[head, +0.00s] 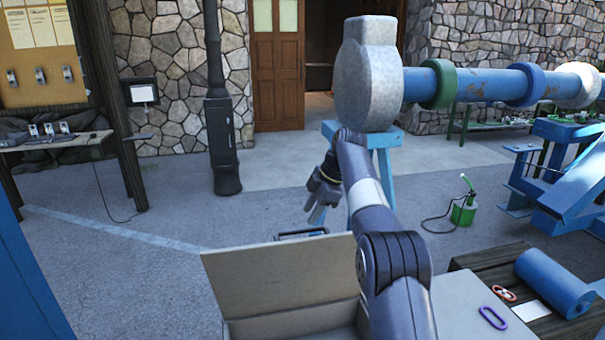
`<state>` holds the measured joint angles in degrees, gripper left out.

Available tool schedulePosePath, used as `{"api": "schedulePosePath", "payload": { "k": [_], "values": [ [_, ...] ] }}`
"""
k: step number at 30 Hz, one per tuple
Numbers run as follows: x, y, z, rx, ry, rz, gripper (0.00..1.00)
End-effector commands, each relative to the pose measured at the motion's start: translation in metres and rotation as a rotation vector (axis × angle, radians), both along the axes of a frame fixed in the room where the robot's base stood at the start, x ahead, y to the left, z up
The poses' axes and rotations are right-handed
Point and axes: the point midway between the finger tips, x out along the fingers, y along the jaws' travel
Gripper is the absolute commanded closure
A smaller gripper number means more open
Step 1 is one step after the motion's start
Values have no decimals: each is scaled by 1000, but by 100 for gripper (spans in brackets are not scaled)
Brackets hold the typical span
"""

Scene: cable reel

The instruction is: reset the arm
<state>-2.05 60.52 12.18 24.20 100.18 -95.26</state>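My arm reaches up from the bottom of the head view, right of centre, and bends at its top. My gripper (315,208) hangs left of the forearm, pointing down and slightly left, above an open box. It is dark and small here. I see nothing held in it, but I cannot tell how far its fingers are apart. Behind the arm a blue pipe (492,83) with a grey rounded end (366,85) rests on a blue stand (385,140). The gripper appears apart from the stand.
The open box (280,278) has its lid raised below the gripper. A purple ring (493,318) lies to the right, near a blue cylinder (555,283) on a dark wooden crate (485,263). A green sprayer (464,210) stands on the floor. Floor to the left is mostly clear.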

Motion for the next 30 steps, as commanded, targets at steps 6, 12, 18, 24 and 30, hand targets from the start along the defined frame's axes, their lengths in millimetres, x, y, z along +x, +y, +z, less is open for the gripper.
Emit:
{"api": "schedulePosePath", "payload": {
  "k": [6, 12, 18, 24, 30],
  "values": [
    [2, 15, -33, -1, 3, 1, 64],
    [3, 26, -57, -1, -1, 0, 64],
    [-2, 25, -58, 0, -2, 0, 64],
    [-3, 25, -59, 0, -2, 0, 64],
    [-3, 25, -58, 0, -2, 0, 64]
  ]
}}
